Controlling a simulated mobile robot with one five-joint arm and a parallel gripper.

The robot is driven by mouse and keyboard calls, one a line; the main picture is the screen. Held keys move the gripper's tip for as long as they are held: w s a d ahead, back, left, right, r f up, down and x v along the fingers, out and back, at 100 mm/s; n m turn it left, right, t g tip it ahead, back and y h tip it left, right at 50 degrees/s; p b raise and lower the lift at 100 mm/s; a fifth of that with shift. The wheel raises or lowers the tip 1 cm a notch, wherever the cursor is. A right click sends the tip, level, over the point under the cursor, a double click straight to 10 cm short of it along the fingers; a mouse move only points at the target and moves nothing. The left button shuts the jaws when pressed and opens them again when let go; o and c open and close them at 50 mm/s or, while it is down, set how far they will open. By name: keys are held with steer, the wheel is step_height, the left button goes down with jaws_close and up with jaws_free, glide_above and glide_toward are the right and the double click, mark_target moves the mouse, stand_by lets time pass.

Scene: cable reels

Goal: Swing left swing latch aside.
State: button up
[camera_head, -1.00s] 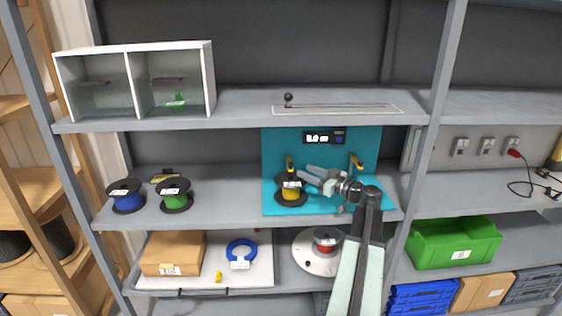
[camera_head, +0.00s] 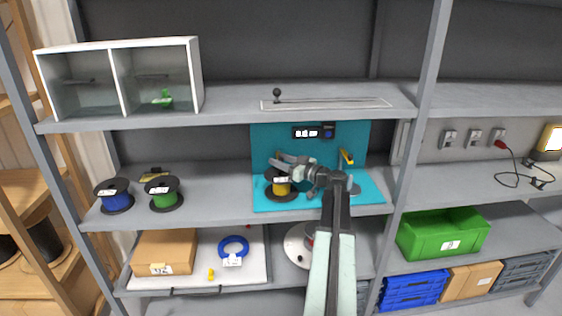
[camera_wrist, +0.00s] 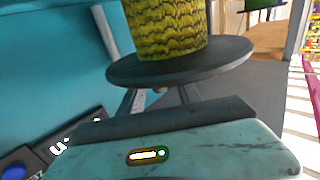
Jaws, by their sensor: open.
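The left swing latch (camera_head: 279,154) is a small yellow piece on the teal back panel, above the yellow cable reel; my gripper mostly hides it. The right swing latch (camera_head: 346,156) is yellow and tilted, on the right of the panel. My gripper (camera_head: 278,160) is open at the left latch, just above the reel; I cannot tell whether it touches the latch. The yellow reel (camera_head: 281,187) has black flanges and stands on the teal base. In the wrist view the yellow reel (camera_wrist: 165,28) is close beyond my gripper; the latch is not discernible there.
A dark display box (camera_head: 314,131) is on the panel between the latches. Blue (camera_head: 115,197) and green (camera_head: 163,195) reels stand on the same shelf to the left. The upper shelf (camera_head: 240,105) is overhead.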

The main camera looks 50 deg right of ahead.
jaws_close()
stand_by(1.3)
